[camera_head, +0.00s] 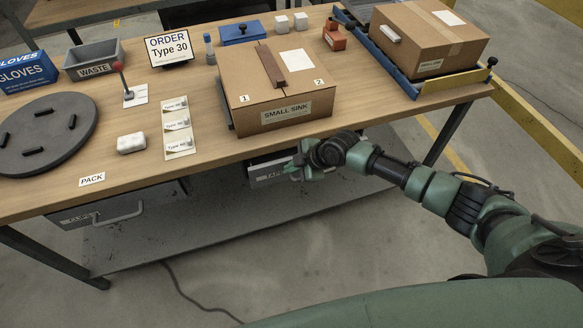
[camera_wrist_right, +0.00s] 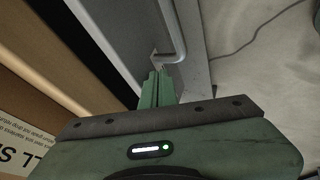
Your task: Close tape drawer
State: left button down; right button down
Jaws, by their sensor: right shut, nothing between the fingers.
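A grey drawer (camera_head: 262,178) sits under the table's front edge, below the SMALL SINK box. Its label is partly hidden by my right gripper and I cannot read it. My right gripper (camera_head: 291,168) is shut and empty, at the front of this drawer. In the right wrist view, the shut green fingers (camera_wrist_right: 159,74) point at a grey drawer front with a bar handle (camera_wrist_right: 176,40). The tips are close to the handle's near end; I cannot tell whether they touch. A second drawer (camera_head: 122,212) with a bar handle hangs under the table at left. My left gripper is not in view.
The wooden table (camera_head: 215,160) carries the SMALL SINK box (camera_head: 250,95), a dark turntable (camera_head: 70,105), a white block (camera_head: 131,143) and label cards (camera_head: 178,125). Another carton (camera_head: 425,35) stands in a blue frame at right. The floor in front is open.

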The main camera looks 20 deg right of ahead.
aim_at(289, 157)
jog(key=w+b, duration=0.3)
jog(key=w, duration=0.1)
jog(key=shift+f+b, duration=0.2)
jog(key=shift+b, duration=0.15)
jog(key=shift+w+r, duration=0.1)
jog(key=shift+r, duration=0.1)
jog(key=shift+w+r, duration=0.1)
jog(key=shift+r, duration=0.15)
